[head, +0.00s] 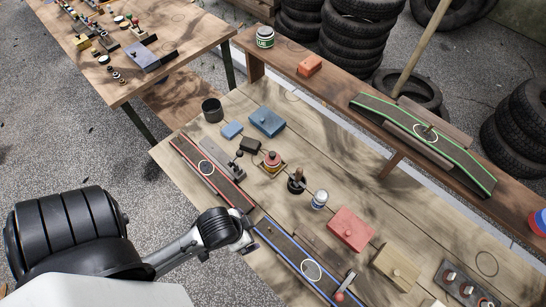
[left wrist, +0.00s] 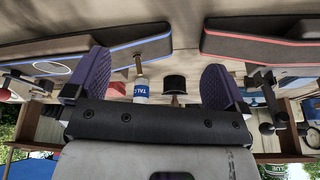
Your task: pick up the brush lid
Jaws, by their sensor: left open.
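What looks like the brush lid (head: 297,182), a dark round piece with an upright stem, stands near the middle of the wooden workbench in the head view. In the left wrist view, where the bench is at the top, a black round piece (left wrist: 175,83) that seems to be the same lid shows between the fingers, some way beyond them. My left gripper (head: 247,243) is at the bench's near side, between the red-edged and blue-edged strips. Its purple fingers (left wrist: 155,82) are apart with nothing between them. The right gripper is not in view.
A white-and-blue can (head: 320,199) stands right of the lid; a red knobbed piece (head: 272,162) stands left of it. A red-edged strip (head: 207,168) and a blue-edged strip (head: 310,268) line the near edge. A red box (head: 350,229) and a wooden box (head: 397,268) sit to the right.

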